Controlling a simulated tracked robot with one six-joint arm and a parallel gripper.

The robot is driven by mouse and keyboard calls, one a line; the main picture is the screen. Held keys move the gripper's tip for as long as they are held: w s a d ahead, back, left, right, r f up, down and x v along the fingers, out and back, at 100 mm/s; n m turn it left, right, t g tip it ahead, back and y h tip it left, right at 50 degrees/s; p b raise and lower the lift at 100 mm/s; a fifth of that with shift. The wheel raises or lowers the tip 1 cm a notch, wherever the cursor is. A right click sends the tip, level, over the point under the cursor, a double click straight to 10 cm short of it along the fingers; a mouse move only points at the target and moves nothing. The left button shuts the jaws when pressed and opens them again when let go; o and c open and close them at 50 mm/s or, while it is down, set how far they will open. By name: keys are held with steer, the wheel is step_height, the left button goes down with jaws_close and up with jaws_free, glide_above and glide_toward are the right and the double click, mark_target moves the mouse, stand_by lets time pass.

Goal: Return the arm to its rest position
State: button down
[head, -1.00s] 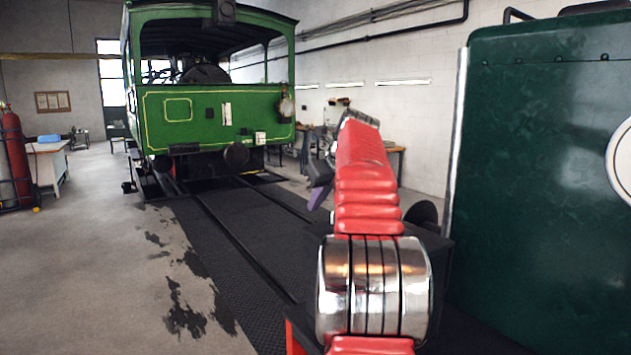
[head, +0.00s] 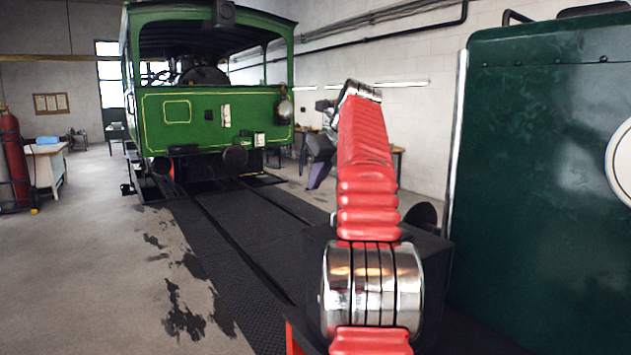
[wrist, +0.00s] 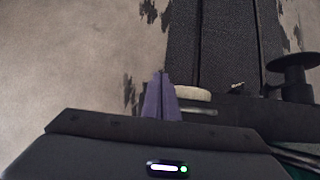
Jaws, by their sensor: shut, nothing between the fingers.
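My red and chrome arm (head: 362,150) rises up the middle of the head view, with its elbow bent at the top. My gripper (head: 316,182) hangs on the left side of the arm, its purple fingers pointing down. It is in the air and apart from everything around it. In the wrist view the purple fingers (wrist: 161,98) lie together, shut and empty, above the floor beside the dark track strip.
A green steam tram (head: 210,115) stands on the track (head: 240,230) ahead. A dark green vehicle (head: 540,170) fills the right side, close to my arm. A dark round buffer (wrist: 291,75) shows in the wrist view. The concrete floor (head: 100,270) at left is open.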

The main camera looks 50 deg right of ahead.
stand_by(0.4)
steer(key=s+a+f+n+g+y, duration=0.1)
steer(key=a+f+n, duration=0.2)
steer(key=a+n, duration=0.95)
steer(key=a+f+n, duration=0.3)
steer(key=a+n, duration=0.3)
steer(key=a, duration=1.4)
steer(key=s+a+f+n+y, duration=0.1)
steer(key=s+a+f+n, duration=1.7)
steer(key=s+f+n, duration=0.1)
step_height(320, 180, down, 2)
steer(key=shift+f+n+g, duration=0.1)
steer(key=shift+n+g, duration=0.3)
steer(key=shift+n, duration=0.45)
steer(key=shift+s, duration=0.2)
